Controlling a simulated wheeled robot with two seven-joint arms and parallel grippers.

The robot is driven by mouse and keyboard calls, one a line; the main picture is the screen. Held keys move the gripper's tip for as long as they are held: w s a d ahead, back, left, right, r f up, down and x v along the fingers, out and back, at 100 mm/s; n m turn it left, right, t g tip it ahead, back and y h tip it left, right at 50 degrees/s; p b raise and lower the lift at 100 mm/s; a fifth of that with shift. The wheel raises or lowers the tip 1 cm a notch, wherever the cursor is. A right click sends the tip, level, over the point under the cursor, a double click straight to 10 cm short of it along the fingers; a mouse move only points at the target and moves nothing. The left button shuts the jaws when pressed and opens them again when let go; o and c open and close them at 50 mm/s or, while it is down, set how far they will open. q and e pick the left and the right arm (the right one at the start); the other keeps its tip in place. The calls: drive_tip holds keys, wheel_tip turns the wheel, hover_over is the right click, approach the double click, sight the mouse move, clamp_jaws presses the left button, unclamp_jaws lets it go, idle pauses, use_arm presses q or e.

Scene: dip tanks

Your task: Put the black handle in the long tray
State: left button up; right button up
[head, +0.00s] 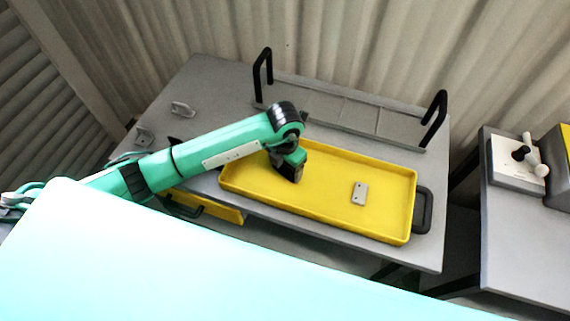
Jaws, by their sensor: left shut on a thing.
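The long tray (328,222) is yellow, shallow and rimmed, and lies on the grey table with a dark grip at its right end. My left gripper (289,176) points down over the left part of this tray. It is shut on a dark thing that looks like the black handle; the dark jaws hide most of it, so its shape is unclear. I cannot tell whether it touches the tray floor. A small grey plate with holes (359,193) lies in the tray to the right of the gripper. My right gripper is not in view.
A grey rack with two tall black loops (345,110) stands behind the tray. Two grey brackets (182,109) (144,137) sit at the table's left. A second yellow tray (222,213) is partly hidden below my arm. A side bench holds a lever box (510,172).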

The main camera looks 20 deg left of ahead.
use_arm(q)
drive_tip(key=o, duration=1.1)
drive_tip(key=shift+f, duration=0.1)
drive_tip(key=shift+o, duration=0.2)
wheel_tip(320, 180, up, 12)
drive_tip(key=b, duration=0.2)
drive_tip(key=shift+b, duration=0.4)
